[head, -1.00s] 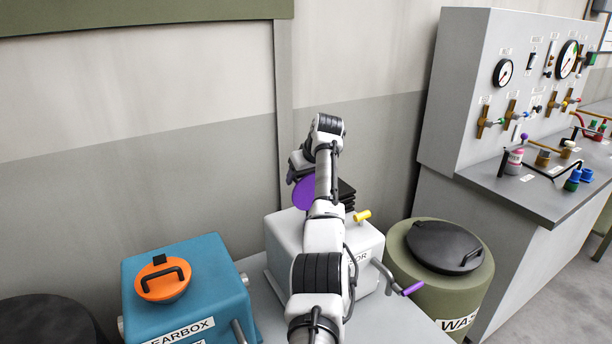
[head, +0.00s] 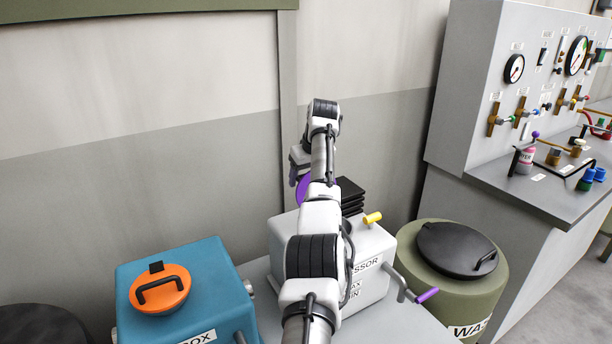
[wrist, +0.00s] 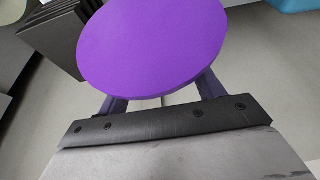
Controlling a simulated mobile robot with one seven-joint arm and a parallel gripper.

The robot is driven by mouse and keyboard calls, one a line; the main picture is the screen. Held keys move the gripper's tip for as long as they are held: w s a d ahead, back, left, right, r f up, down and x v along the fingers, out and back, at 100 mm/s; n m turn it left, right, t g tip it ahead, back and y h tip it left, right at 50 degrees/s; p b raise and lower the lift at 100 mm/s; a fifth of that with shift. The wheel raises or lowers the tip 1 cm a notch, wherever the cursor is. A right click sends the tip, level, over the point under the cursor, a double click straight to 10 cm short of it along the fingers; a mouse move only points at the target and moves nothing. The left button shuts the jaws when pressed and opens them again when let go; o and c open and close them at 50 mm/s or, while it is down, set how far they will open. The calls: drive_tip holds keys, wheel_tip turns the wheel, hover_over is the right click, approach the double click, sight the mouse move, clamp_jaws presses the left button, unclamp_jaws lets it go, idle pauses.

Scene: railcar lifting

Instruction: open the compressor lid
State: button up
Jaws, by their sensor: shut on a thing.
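The compressor (head: 378,250) is a light grey box on the bench, partly hidden behind my arm, with part of its label showing. A purple round lid (head: 302,188) is tilted steeply above its back left, mostly hidden by my arm. In the wrist view the lid (wrist: 155,45) fills the upper middle as a flat purple disc. My gripper (wrist: 163,95) is shut on the lid, a finger showing at either side below the disc. The grip point itself is hidden under the disc. In the head view my gripper (head: 299,162) is above the compressor, near the wall.
A blue gearbox (head: 220,290) with an orange lid (head: 160,287) stands left of the compressor. Black stacked fins (head: 350,196) and a yellow knob (head: 372,218) are on the compressor. A green waste drum (head: 480,290) and a grey gauge panel (head: 490,130) stand to the right.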

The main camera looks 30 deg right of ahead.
drive_tip(key=shift+s+f, duration=0.1)
drive_tip(key=shift+f, duration=0.05)
drive_tip(key=o, duration=1.4)
drive_tip(key=shift+c, duration=0.2)
drive_tip(key=shift+s+r, duration=0.1)
drive_tip(key=shift+r, duration=0.55)
drive_tip(key=b+v, duration=0.1)
drive_tip(key=v, duration=1.1)
drive_tip(key=shift+s+r+b, duration=0.2)
drive_tip(key=shift+r+b, duration=0.1)
drive_tip(key=shift+b, duration=0.05)
